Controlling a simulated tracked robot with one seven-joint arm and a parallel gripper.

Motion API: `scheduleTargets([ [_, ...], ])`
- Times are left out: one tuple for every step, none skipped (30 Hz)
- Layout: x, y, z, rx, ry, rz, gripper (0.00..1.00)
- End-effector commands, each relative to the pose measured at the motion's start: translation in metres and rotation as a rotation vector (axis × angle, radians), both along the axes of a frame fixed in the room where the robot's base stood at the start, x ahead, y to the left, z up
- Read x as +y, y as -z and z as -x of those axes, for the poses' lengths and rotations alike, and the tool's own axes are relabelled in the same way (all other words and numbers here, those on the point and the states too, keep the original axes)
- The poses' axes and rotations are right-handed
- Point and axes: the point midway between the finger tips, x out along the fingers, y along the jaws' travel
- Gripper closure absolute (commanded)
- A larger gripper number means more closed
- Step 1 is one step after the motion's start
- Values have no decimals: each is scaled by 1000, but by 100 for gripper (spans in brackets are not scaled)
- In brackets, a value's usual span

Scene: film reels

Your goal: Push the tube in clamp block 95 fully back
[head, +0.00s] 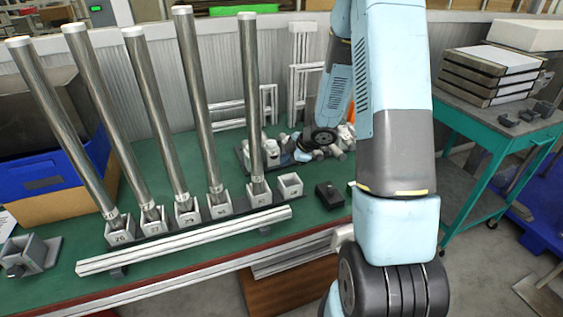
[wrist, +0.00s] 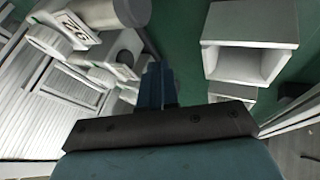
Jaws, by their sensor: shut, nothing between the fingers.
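In the head view several upright metal tubes with pale ends stand in a row of clamp blocks, leaning to the upper left. The front label on the leftmost block (head: 118,231) looks like 26; the other labels are too small to read surely, so I cannot tell which block is 95. The rightmost tube (head: 250,95) stands in its block (head: 258,191). In the wrist view my gripper (wrist: 158,82) is shut and empty, its fingers pointing toward grey blocks. A labelled block (wrist: 75,27) is at upper left. My fingertips are not clear in the head view.
An empty clamp block (head: 290,185) stands right of the row; an open grey block (wrist: 250,50) shows in the wrist view. A pale rail (head: 190,240) runs along the front. A small black block (head: 329,195) lies on the green bench. A teal cart (head: 500,130) stands at right.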

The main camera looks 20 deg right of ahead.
Motion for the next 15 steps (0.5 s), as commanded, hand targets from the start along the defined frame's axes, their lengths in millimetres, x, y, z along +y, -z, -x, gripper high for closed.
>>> scheduleTargets([
  [-4,-8,3,-3,1,0,100],
  [-6,-12,5,-3,0,0,100],
  [-9,-17,8,-3,2,1,100],
  [-10,-20,10,-3,0,0,100],
  [-12,-25,12,-4,1,0,100],
  [-15,-30,15,-4,0,1,100],
  [-17,-33,17,-3,0,0,100],
  [-19,-36,19,-3,0,0,100],
  [-21,-40,21,-3,2,1,100],
  [-22,-43,23,-2,1,1,100],
  [-24,-46,24,-2,0,1,100],
  [-25,-49,26,-2,0,0,100],
  [-26,-51,27,-3,-1,1,100],
  [-27,-53,28,-2,-1,1,100],
  [-28,-54,29,-1,-1,0,100],
])
